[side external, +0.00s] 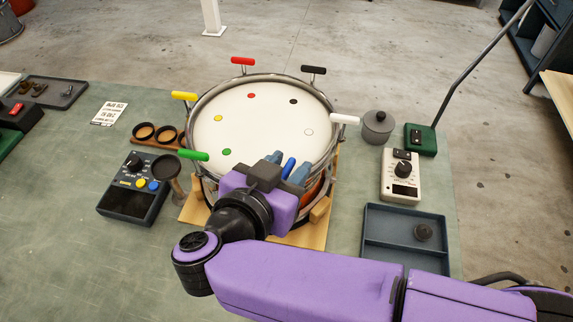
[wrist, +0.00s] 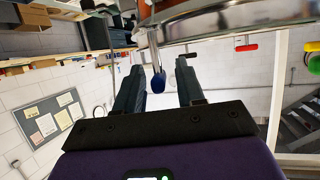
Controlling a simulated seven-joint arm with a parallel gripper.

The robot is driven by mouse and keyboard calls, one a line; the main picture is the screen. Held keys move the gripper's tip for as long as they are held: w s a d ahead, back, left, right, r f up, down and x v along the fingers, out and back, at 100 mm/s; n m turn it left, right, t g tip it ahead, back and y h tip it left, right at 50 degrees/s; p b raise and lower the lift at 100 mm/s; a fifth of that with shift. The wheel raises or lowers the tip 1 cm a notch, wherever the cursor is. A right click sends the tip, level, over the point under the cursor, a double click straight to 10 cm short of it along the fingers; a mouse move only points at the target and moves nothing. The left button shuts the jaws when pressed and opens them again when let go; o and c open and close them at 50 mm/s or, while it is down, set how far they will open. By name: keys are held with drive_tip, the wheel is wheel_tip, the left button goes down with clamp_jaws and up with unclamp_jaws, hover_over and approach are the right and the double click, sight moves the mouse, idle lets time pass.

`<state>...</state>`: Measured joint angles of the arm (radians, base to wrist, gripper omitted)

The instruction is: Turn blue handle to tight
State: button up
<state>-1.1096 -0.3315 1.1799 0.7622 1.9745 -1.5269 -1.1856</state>
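The drum (side external: 262,132) stands on a wooden base, with colored handles around its rim and matching dots on its white head. The blue handle (side external: 288,167) is at the near rim, between the two fingers of my gripper (side external: 287,164). In the wrist view the blue handle (wrist: 158,82) shows end-on between the fingers of my gripper (wrist: 160,68), closer to the left finger. A gap shows on the right side, so the fingers are open around it. My gripper body hides the handle's lower mount and any tight mark.
Neighboring handles are green (side external: 193,155) at left and white (side external: 345,119) at right; yellow (side external: 184,96), red (side external: 243,61) and black (side external: 313,70) are farther. A dark control box (side external: 130,195), a lidded pot (side external: 378,126), a white meter (side external: 401,175) and a tray (side external: 372,250) flank the drum.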

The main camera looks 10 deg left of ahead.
drive_tip(key=v, duration=0.7)
drive_tip(key=shift+s+a+r, duration=0.1)
drive_tip(key=shift+s+r, duration=0.05)
